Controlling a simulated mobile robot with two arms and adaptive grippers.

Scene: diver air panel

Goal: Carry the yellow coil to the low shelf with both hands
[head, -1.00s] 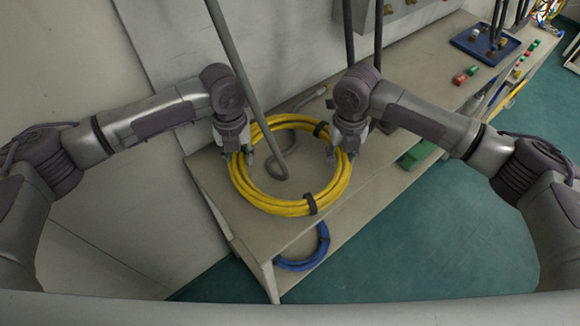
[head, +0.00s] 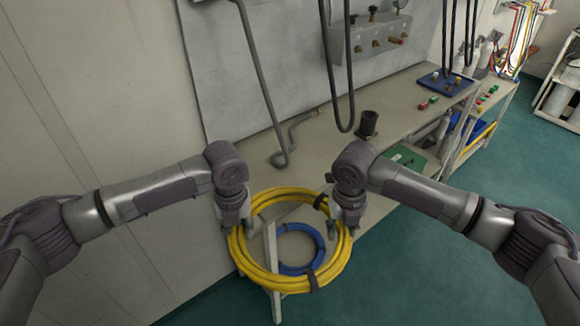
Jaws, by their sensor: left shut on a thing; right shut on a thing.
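The yellow coil (head: 262,275) is a ring of hose with dark straps, held up in front of the bench's near end. My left gripper (head: 235,229) is shut on its left side. My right gripper (head: 343,229) is shut on its right side. The coil looks roughly level. The low shelf under the bench shows only in part through the ring. A blue coil (head: 287,269) shows through the ring, lower down. The fingertips are partly hidden by the gripper bodies.
The bench top (head: 310,140) is bare near its close end. A grey hose (head: 280,158) hangs onto it, and a dark cup-shaped fitting (head: 368,123) stands on it. A blue tray (head: 446,82) lies further back. Green floor (head: 450,250) is open to the right.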

